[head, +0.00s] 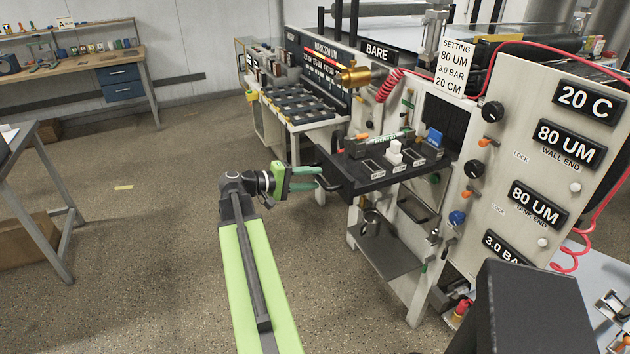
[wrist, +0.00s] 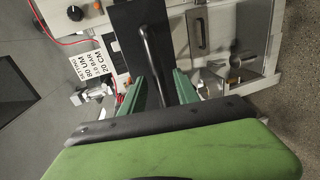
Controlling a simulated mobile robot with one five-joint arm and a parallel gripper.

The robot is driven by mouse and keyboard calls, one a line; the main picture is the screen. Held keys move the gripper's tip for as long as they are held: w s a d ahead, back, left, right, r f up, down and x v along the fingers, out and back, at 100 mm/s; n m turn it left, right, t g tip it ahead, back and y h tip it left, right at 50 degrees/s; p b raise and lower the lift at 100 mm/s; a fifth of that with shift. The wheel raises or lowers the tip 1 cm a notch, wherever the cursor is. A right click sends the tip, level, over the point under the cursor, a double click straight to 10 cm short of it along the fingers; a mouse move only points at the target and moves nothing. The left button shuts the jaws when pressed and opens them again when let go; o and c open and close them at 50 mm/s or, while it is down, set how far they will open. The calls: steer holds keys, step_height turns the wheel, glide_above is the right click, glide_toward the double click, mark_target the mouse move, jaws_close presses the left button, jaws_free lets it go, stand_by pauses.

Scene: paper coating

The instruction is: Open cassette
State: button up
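The cassette appears to be the black drawer-like tray (head: 347,185) that sticks out from the machine's front, with a dark bar handle (head: 328,183) at its near left end. In the wrist view the black panel (wrist: 128,42) carries the same curved bar handle (wrist: 150,55). My gripper (head: 312,178) has green fingers and is at the handle. In the wrist view my gripper (wrist: 160,80) is open, with its fingers apart and the handle running between them. A gap shows around the bar; whether a finger touches it, I cannot tell.
The control panel (head: 545,160) rises at the right. A grey lower shelf (head: 385,255) is below. The floor (head: 150,240) left of my arm is clear.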

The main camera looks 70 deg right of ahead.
steer(key=p+v, duration=0.2)
steer(key=v, duration=1.3)
steer(key=shift+p, duration=0.4)
steer(key=shift+w, duration=0.1)
steer(key=w+a+f+n+t, duration=0.2)
steer(key=w+a+f+t, duration=0.1)
steer(key=w+a, duration=0.55)
steer(key=w+a+f+n+t, duration=0.3)
steer(key=w+a, duration=0.4)
steer(key=a, duration=0.3)
steer(key=w+a+f+n+t+y, duration=0.1)
steer(key=a+f+y, duration=0.2)
steer(key=a, duration=0.8)
steer(key=w+a+f+n+t+y, duration=0.1)
steer(key=a+f+y, duration=0.3)
steer(key=a, duration=0.7)
steer(key=w+a+f+n+t+y, duration=0.1)
steer(key=w+a+f+t+y, duration=0.1)
steer(key=a+f, duration=0.4)
steer(key=w+a+y, duration=0.1)
steer(key=a+y, duration=0.1)
steer(key=a, duration=0.3)
steer(key=shift+n+t, duration=0.4)
